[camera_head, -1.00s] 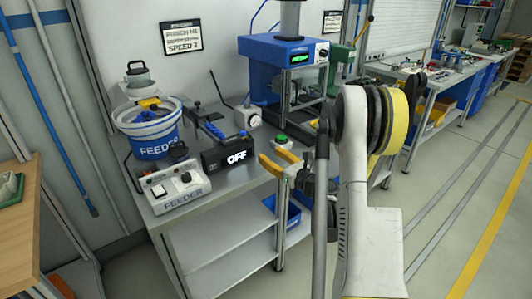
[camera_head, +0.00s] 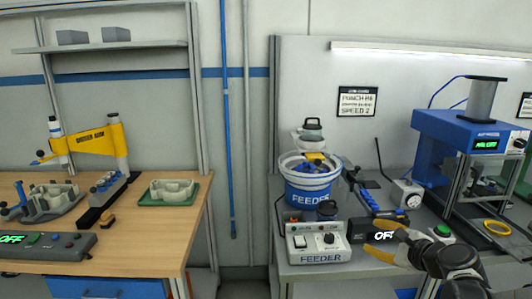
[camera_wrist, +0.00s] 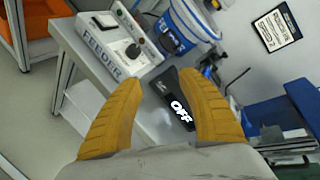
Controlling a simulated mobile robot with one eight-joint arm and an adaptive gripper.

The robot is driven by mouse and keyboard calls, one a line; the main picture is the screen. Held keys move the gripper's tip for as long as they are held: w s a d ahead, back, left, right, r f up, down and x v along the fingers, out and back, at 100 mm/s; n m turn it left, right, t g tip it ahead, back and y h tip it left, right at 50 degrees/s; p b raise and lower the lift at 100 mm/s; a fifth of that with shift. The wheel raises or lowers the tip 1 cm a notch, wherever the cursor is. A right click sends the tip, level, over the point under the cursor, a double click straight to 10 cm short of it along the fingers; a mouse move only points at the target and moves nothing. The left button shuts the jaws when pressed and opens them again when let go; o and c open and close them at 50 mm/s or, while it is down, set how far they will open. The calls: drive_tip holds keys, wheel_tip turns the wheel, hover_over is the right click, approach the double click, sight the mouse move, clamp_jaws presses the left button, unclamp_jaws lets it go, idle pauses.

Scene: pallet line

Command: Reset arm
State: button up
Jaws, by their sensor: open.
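My gripper (camera_wrist: 158,112) is open and empty in the wrist view, its two yellow fingers spread apart. Between and beyond them lie the black box reading OFF (camera_wrist: 182,112) and the steel bench top. In the head view my gripper (camera_head: 385,236) is at the lower right, in front of the feeder bench and beside the OFF display. My arm enters from the bottom right corner.
The feeder control box (camera_head: 318,242) and the blue feeder bowl (camera_head: 306,184) stand left of my gripper. A blue press (camera_head: 462,135) stands to the right, with a yellow ring (camera_head: 497,227) near its base. A wooden bench (camera_head: 150,240) with fixtures is at the left.

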drive_tip(key=s+a+r+n+g+h, duration=0.1)
drive_tip(key=s+a+n+g, duration=0.3)
drive_tip(key=s+a+n, duration=0.8)
drive_tip(key=s+f+n+g+h, duration=0.1)
drive_tip(key=s+n+h, duration=0.1)
drive_tip(key=s+n, duration=0.7)
drive_tip(key=s, duration=0.4)
drive_tip(key=shift+s+d+f+n+g+h, duration=0.2)
drive_tip(key=shift+s+d+n+g+h, duration=0.1)
drive_tip(key=shift+g, duration=0.1)
